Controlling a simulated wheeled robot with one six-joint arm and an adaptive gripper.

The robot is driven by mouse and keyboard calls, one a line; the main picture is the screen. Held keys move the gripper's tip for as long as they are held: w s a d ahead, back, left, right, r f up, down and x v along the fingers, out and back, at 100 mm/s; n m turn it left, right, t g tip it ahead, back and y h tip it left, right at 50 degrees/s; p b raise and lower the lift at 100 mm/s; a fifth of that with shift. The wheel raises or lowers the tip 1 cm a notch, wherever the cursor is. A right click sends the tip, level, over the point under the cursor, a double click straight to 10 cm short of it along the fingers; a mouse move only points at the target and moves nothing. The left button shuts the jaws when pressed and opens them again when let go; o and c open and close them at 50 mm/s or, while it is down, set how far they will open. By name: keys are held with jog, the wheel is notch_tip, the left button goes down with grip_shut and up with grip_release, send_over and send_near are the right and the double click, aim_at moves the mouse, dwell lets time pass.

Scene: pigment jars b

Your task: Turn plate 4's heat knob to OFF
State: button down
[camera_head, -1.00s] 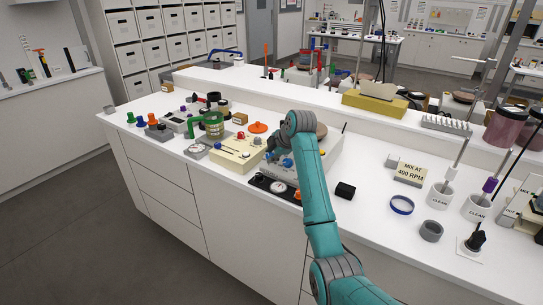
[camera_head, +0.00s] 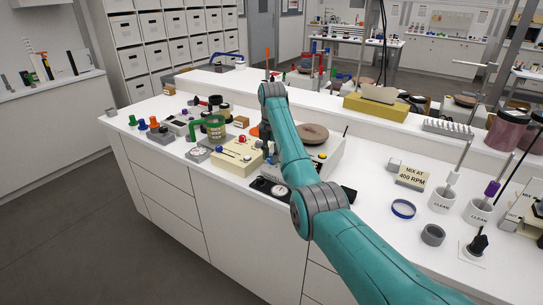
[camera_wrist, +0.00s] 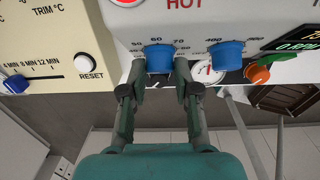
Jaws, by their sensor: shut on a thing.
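In the wrist view my gripper (camera_wrist: 160,68) has its two fingers on either side of a blue knob (camera_wrist: 158,57), touching it. The knob sits on the pale front panel (camera_wrist: 190,32) of a hotplate, with scale numbers such as 50, 60 and 70 around it. A red HOT mark shows at the panel's top. No plate number or OFF mark is readable, and the knob's pointer is hidden. A second blue knob (camera_wrist: 225,54) sits to the right. In the head view a hotplate with a round brown top (camera_head: 312,132) stands behind my arm, which hides my gripper.
A cream timer box (camera_wrist: 62,45) with a blue slider and a RESET button (camera_wrist: 84,64) is close on the left. An orange knob (camera_wrist: 257,74) and a dark display (camera_wrist: 298,39) are on the right.

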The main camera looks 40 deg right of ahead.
jog(key=shift+w+f+n+g, duration=0.1)
jog(key=shift+n+g, duration=0.6)
jog(key=shift+h, duration=0.3)
jog(key=c, duration=0.8)
grip_release()
jog(key=shift+c, duration=0.2)
jog(key=shift+w, duration=0.1)
notch_tip(320, 180, up, 12)
jog(key=w, duration=0.1)
jog(key=shift+a, duration=0.45)
jog(key=shift+w+f, duration=0.1)
